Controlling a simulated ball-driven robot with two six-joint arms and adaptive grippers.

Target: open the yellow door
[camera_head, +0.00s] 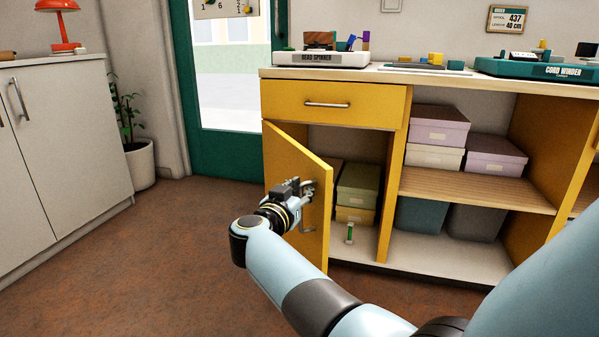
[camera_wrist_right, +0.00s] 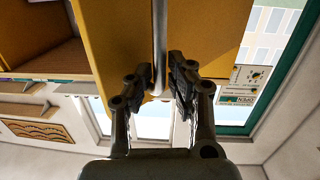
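The yellow door (camera_head: 299,153) of the lower left cabinet stands partly open in the head view, swung out on its left edge. My right gripper (camera_head: 303,190) is at the door's metal handle (camera_head: 311,230), with the arm in front of the door. In the right wrist view, the fingers (camera_wrist_right: 163,78) lie close on both sides of the upright handle bar (camera_wrist_right: 159,45) and appear shut on it. The door's yellow face (camera_wrist_right: 215,35) is behind the bar. The gripper hides part of the handle in the head view. My left gripper is not in view.
Inside the opening are a green box (camera_head: 358,187) and a small green-and-white item (camera_head: 349,234). A yellow drawer (camera_head: 333,103) is above. Open shelves with boxes (camera_head: 437,133) stand to the right. Brown floor (camera_head: 160,260) is clear in front and left; a white cabinet (camera_head: 70,150) stands far left.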

